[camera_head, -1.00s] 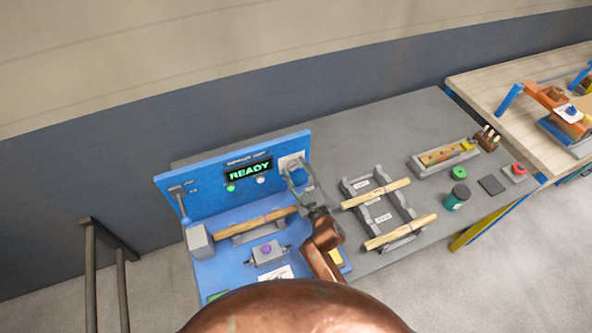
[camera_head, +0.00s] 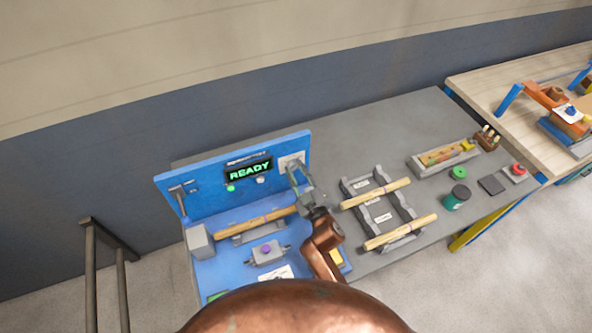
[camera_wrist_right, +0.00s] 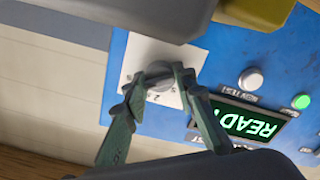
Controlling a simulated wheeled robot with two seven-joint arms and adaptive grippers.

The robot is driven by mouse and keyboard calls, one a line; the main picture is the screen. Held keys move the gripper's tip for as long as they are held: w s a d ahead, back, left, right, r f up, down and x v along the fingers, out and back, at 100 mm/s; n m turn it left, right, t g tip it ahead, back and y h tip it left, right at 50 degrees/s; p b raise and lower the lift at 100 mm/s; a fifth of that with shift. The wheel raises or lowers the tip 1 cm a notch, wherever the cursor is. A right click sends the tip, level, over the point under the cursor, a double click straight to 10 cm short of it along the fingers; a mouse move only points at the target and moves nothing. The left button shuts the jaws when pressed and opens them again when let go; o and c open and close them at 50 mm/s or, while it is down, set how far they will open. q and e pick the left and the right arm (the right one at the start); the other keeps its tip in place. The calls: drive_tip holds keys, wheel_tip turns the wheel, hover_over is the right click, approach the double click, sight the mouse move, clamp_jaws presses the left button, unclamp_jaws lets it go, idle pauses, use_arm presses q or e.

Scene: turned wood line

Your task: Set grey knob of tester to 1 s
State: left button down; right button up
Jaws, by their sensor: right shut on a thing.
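The blue tester (camera_head: 215,177) stands on the left part of the grey table, and its display (camera_head: 249,171) reads READY in green. The grey knob (camera_wrist_right: 158,72) sits on a white dial plate (camera_wrist_right: 140,55) at the right end of the tester's back panel. My right gripper (camera_head: 294,172) is at this plate, with its fingers on either side of the knob and shut on it. The wrist view shows the fingertips (camera_wrist_right: 157,84) at the knob. Some dial marks show, but I cannot read where the knob points. My left gripper is not in view.
A white button (camera_wrist_right: 251,80) and a green lamp (camera_wrist_right: 301,102) are beside the display. A wooden spindle (camera_head: 255,221) lies in the tester. A grey rack (camera_head: 356,187) with two spindles stands right of my arm. A green jar (camera_head: 457,197) stands farther right.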

drive_tip(key=n+p, duration=0.1)
drive_tip(key=n, duration=1.7)
drive_tip(key=n+p, duration=0.1)
drive_tip(key=n, duration=0.4)
drive_tip(key=shift+n, duration=0.4)
drive_tip(key=o, duration=1.2)
drive_tip(key=shift+c, duration=0.2)
